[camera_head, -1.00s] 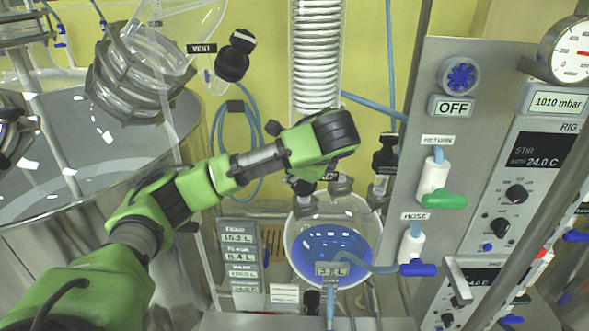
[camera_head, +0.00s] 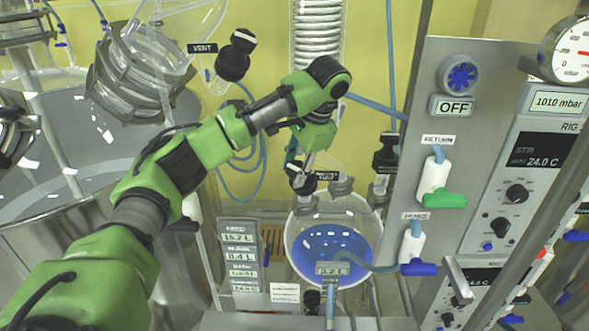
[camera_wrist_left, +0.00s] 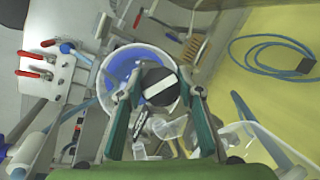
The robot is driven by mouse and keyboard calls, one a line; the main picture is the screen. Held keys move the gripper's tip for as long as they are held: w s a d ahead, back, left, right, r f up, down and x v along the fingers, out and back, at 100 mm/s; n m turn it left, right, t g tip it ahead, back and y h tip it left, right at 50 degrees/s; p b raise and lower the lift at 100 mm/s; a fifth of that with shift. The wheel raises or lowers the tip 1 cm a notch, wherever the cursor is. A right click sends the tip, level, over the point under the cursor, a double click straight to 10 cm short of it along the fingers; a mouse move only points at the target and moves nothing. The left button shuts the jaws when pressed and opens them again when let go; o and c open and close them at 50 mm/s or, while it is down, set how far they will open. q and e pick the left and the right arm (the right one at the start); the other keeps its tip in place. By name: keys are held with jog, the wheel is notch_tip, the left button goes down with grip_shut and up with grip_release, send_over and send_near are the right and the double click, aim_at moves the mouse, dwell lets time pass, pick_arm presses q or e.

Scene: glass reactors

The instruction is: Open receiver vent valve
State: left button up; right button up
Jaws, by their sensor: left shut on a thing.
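The receiver (camera_head: 350,262) is a round glass vessel with blue liquid, below my left gripper. A black knob with a white stripe (camera_wrist_left: 158,87) sits over the receiver in the left wrist view; I take it as the vent valve. In the left wrist view the green fingers (camera_wrist_left: 160,94) are shut on the knob, one on each side. In the head view the fingers and my arm hide most of the knob. My right gripper is not in view.
Another black valve (camera_head: 235,57) is by the VENT label at upper left. A black-topped fitting (camera_head: 386,155) stands right of the receiver. The control panel (camera_head: 440,120) with green and blue handles bounds the right. A large steel vessel (camera_head: 60,225) stands left. Blue hoses hang behind.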

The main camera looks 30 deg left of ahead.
pick_arm(q)
jog(key=shift+n+h, duration=0.6)
jog(key=shift+n, duration=0.3)
jog(key=o, duration=1.1)
jog(key=shift+r, duration=0.1)
jog(key=v, duration=1.2)
jog(key=shift+w, duration=0.3)
